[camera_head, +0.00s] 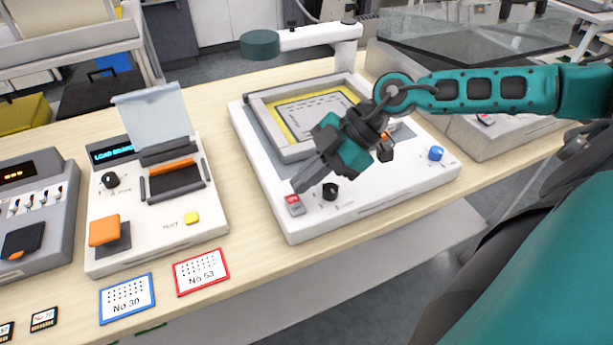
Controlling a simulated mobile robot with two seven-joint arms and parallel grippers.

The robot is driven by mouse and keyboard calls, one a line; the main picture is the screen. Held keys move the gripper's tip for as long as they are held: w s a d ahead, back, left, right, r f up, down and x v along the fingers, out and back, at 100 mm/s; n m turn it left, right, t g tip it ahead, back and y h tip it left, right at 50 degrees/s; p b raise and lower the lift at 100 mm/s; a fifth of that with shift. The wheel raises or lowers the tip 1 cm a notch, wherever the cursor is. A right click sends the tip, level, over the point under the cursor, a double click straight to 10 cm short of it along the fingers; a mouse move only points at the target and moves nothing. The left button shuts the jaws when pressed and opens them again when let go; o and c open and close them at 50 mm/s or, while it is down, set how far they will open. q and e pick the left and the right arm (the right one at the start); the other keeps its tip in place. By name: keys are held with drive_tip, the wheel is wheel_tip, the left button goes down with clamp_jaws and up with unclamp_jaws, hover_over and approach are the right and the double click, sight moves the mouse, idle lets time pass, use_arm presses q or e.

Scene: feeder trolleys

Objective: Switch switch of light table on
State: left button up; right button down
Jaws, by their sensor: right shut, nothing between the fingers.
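The light table (375,204) is the white device in the middle of the bench, with a grey frame and a yellow-edged panel on top. Its switch (295,205), a small red and grey rocker, sits at the front left corner of the top. I cannot tell its position for certain. My right gripper (300,186) comes in from the right across the light table. It is shut and empty, with its fingertips close above and behind the switch. I cannot tell whether they touch it. My left gripper is not in view.
A black knob (330,191) stands just right of the switch, and a blue knob (436,153) is farther right. A green-headed swing arm (300,38) rises behind. A white device with an orange lever (104,230) stands left. Cards, including a red-edged one (201,272), lie in front.

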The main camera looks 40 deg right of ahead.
drive_tip(key=shift+f, duration=0.15)
drive_tip(key=shift+w+g+p, duration=0.2)
drive_tip(key=shift+g+p, duration=0.1)
drive_tip(key=shift+p, duration=0.4)
drive_tip(key=shift+f, duration=0.35)
drive_tip(key=shift+s+a+r+p, duration=0.15)
drive_tip(key=shift+s+r+p, duration=0.15)
drive_tip(key=shift+s+p, duration=0.5)
